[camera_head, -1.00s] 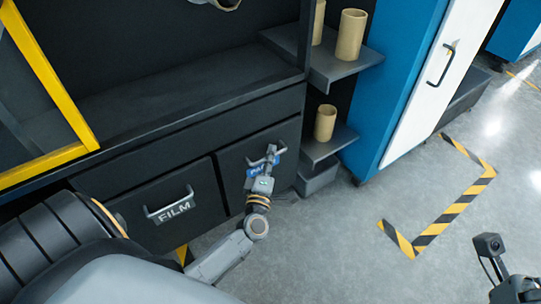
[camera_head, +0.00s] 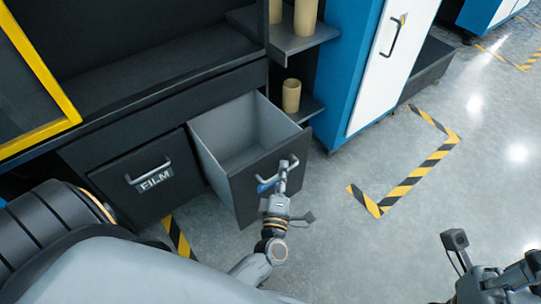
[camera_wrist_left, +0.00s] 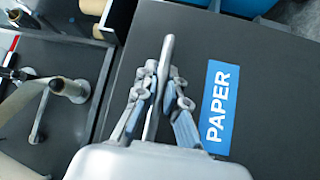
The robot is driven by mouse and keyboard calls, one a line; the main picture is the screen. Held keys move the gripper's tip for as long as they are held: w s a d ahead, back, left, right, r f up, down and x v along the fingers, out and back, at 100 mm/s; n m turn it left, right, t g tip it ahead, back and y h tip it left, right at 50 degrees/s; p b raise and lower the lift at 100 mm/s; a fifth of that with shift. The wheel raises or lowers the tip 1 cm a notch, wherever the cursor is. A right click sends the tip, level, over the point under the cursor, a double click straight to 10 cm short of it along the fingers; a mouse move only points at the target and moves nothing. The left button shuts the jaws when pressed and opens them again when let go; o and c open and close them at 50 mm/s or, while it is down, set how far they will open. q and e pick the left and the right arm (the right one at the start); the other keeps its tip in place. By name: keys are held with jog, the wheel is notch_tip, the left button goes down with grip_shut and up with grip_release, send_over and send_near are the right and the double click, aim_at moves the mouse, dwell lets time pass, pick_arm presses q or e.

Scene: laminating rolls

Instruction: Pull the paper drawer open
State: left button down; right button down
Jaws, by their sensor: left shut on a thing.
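The paper drawer (camera_head: 243,134) stands pulled out from the dark cabinet, and its grey inside looks empty. Its dark front carries a blue label reading PAPER (camera_wrist_left: 221,108), clear in the left wrist view. My left gripper (camera_head: 281,185) is at the front of this drawer, shut on its bar handle (camera_head: 289,164). In the left wrist view the fingers (camera_wrist_left: 158,92) close on the handle (camera_wrist_left: 166,55) from both sides. My right gripper (camera_head: 493,289) shows only in part at the bottom right, away from the cabinet; its jaws are not clear.
The FILM drawer (camera_head: 151,178) beside it is shut. Cardboard tubes (camera_head: 291,95) stand on small shelves (camera_head: 303,109) at the right. A blue and white cabinet (camera_head: 380,65) stands further right. The floor to the right is clear, with yellow-black tape (camera_head: 411,184).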

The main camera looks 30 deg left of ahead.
pick_arm(q)
jog(key=shift+s+d, duration=0.35)
jog(key=shift+d, duration=0.5)
jog(key=shift+s+d, duration=0.35)
jog(key=shift+d, duration=0.45)
jog(key=c, duration=1.7)
grip_release()
jog(key=v, duration=1.2)
